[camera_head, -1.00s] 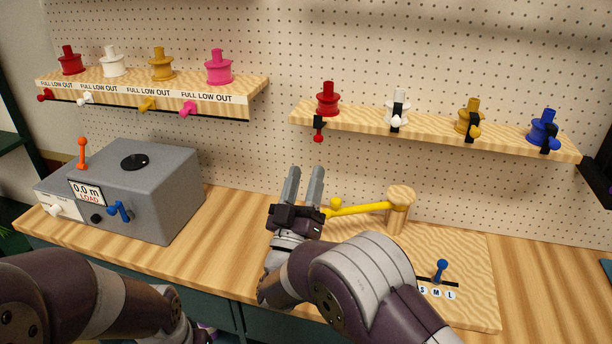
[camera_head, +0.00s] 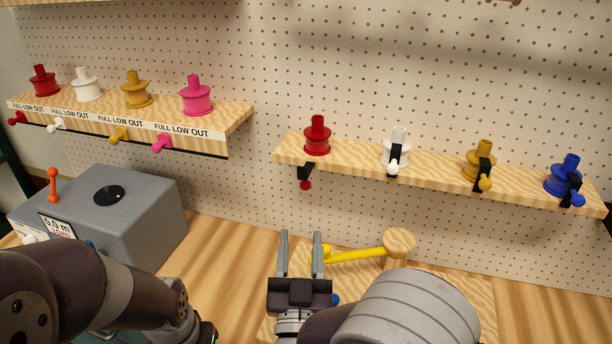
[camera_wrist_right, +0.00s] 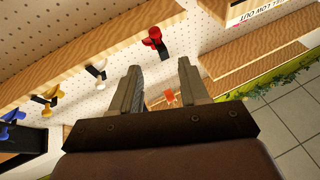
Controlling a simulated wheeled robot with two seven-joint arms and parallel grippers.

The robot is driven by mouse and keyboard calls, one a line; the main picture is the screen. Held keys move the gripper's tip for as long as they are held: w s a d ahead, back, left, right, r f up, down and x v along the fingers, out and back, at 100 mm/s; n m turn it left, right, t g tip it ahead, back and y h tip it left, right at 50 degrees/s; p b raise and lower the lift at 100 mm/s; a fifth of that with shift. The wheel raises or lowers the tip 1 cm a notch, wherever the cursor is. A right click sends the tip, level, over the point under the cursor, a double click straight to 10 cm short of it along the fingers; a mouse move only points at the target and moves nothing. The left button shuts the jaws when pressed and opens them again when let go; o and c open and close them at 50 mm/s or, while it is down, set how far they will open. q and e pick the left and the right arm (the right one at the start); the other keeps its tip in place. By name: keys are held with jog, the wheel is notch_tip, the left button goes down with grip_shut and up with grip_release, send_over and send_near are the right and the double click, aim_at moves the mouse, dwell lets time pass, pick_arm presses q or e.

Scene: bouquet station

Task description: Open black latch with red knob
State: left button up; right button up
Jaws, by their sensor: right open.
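The black latch (camera_head: 304,171) with the red knob (camera_head: 305,185) is at the left end of the right shelf. It hangs below the shelf's front edge, under the red spool (camera_head: 317,136). The red knob also shows in the right wrist view (camera_wrist_right: 153,38), above and beyond the fingertips. My right gripper (camera_head: 300,240) is open and empty, fingers pointing up, in front of and below the latch, apart from it. My left arm shows at the lower left; its gripper is out of the picture.
White (camera_head: 396,148), gold (camera_head: 480,160) and blue (camera_head: 563,176) spools stand farther right, their black latches upright in front of them. A yellow arm on a wooden post (camera_head: 399,242) is behind my right gripper. A grey box (camera_head: 125,210) stands left.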

aim_at(305, 189)
jog(key=p+x, duration=0.3)
jog(key=x, duration=0.8)
jog(key=shift+w+d, duration=0.15)
jog(key=shift+w, duration=0.2)
jog(key=shift+w+r+p, duration=0.1)
jog(key=shift+w+p, duration=0.2)
jog(key=shift+w, duration=0.1)
jog(key=shift+w+d, duration=0.1)
grip_shut()
jog(key=f+n+t+b, duration=0.1)
jog(key=b, duration=0.6)
jog(key=shift+f+t, duration=0.25)
jog(key=shift+t, duration=0.15)
jog(key=shift+r+y+b, duration=0.15)
jog(key=shift+y+b, duration=0.2)
jog(key=shift+y, duration=0.05)
jog(key=shift+r, duration=0.25)
